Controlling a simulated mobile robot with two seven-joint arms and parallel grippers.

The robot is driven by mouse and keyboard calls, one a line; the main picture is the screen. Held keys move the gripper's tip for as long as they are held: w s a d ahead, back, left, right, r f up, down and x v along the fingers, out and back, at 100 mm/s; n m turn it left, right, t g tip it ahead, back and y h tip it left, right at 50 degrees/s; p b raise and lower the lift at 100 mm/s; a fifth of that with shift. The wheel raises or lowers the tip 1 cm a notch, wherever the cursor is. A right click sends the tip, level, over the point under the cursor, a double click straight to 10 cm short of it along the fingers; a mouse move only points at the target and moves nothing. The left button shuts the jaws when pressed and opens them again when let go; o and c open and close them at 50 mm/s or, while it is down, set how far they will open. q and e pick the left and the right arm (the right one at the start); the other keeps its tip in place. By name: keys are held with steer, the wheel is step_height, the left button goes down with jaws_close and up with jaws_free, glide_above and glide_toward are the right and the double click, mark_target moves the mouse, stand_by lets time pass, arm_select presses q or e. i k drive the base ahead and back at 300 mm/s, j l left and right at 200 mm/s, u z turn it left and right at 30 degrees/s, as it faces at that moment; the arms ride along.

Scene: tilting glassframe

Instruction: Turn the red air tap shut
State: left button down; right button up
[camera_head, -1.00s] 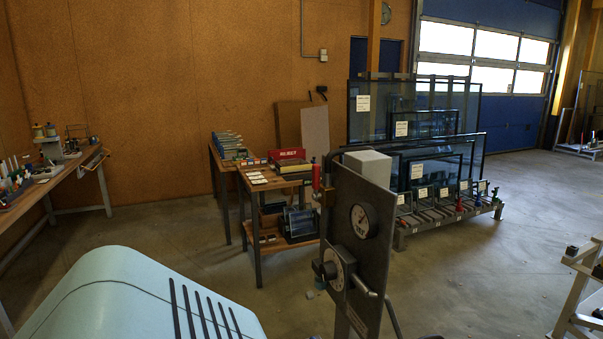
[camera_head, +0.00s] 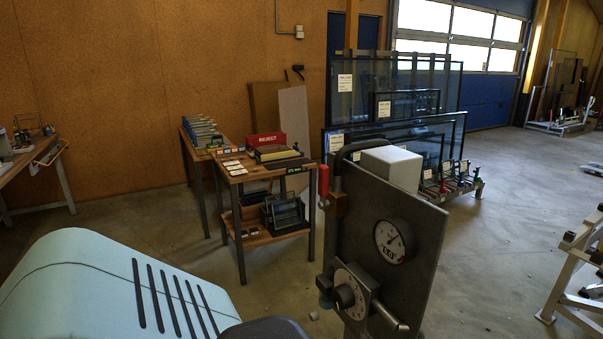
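The red air tap (camera_head: 323,181) is a small red lever on a brass-coloured fitting at the upper left edge of a dark upright panel (camera_head: 412,225). The lever stands upright. The panel also carries a round pressure gauge (camera_head: 394,240) and, below it, a white dial with a dark knob (camera_head: 345,296). Neither of my grippers shows in the head view, so I cannot see their state.
A wooden table (camera_head: 238,176) with a red REJECT box (camera_head: 266,140) stands behind the panel. Glass panes on a rack (camera_head: 402,88) stand at the back. A metal frame (camera_head: 570,272) is at the right. Open floor (camera_head: 497,245) lies between panel and frame.

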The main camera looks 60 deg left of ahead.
mark_target(323, 171)
steer(key=j, duration=0.75)
steer(key=i+j, duration=0.1)
steer(key=j, duration=0.65)
